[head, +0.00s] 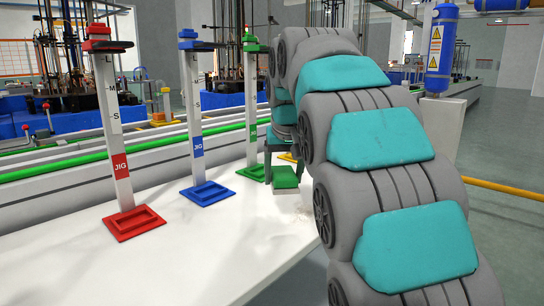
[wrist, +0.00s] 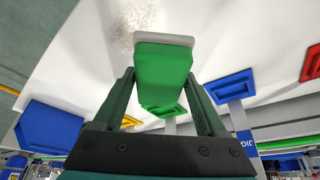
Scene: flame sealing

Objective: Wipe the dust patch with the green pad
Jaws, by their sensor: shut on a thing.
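The green pad (head: 286,177) has a green top and a pale grey underside layer. My gripper (head: 284,166) points down and is shut on it; in the wrist view the pad (wrist: 163,70) sits between the two fingers (wrist: 160,78). The pad is low over the white table; I cannot tell whether it touches. The dust patch (wrist: 132,25) is a speckled grey-brown area just beyond the pad's pale edge in the wrist view. In the head view it is only a faint smudge (head: 300,214) in front of the pad, partly hidden by my arm.
A red jig stand (head: 118,135), a blue jig stand (head: 194,125) and a green jig stand (head: 252,110) rise from the white table (head: 190,255). A yellow base (head: 286,157) lies behind the pad. The front of the table left of my arm is clear.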

